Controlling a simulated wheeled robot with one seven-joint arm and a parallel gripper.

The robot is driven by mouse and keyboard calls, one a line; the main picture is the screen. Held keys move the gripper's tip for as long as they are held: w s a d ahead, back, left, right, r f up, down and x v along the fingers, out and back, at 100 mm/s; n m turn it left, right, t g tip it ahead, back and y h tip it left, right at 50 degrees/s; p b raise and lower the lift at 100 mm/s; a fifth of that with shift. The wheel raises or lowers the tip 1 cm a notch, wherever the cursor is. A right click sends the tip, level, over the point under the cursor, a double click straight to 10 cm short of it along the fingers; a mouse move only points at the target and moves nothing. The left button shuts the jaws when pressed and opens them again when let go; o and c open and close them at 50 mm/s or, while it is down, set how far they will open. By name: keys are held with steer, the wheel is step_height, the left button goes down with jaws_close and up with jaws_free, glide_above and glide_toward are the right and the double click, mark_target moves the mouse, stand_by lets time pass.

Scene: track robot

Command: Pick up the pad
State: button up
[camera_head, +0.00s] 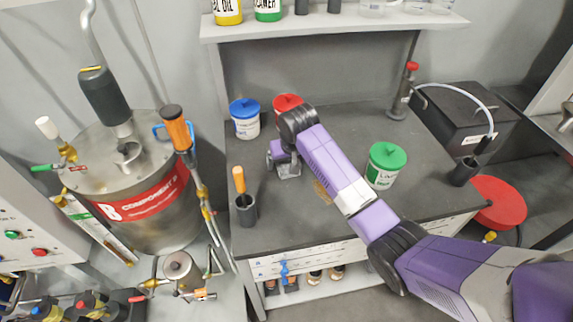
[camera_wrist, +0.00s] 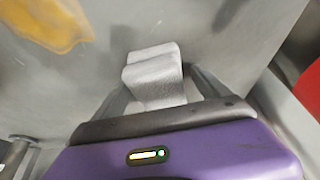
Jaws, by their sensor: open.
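A yellow-tan flat patch, which looks like the pad (camera_head: 321,192), lies on the dark grey worktop, partly hidden behind my purple arm in the head view. In the wrist view the pad (camera_wrist: 48,22) shows at the top left, cut off by the frame edge. My gripper (camera_head: 287,168) is open at the left part of the worktop, to the left of the pad and apart from it. In the wrist view my gripper (camera_wrist: 153,70) shows pale grey finger parts over bare grey surface. I see nothing held.
On the worktop (camera_head: 345,130) stand a blue-lidded tub (camera_head: 245,122), a red-lidded tub (camera_head: 287,103) and a green-lidded tub (camera_head: 385,168). A dark cup with an orange-handled tool (camera_head: 244,208) stands near the left edge. A large steel drum (camera_head: 145,215) stands left. A shelf (camera_head: 335,25) hangs above.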

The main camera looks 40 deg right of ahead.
steer(key=shift+f, duration=0.1)
steer(key=shift+c, duration=0.6)
steer(key=c, duration=1.3)
step_height(320, 180, up, 20)
steer(key=shift+r, duration=0.15)
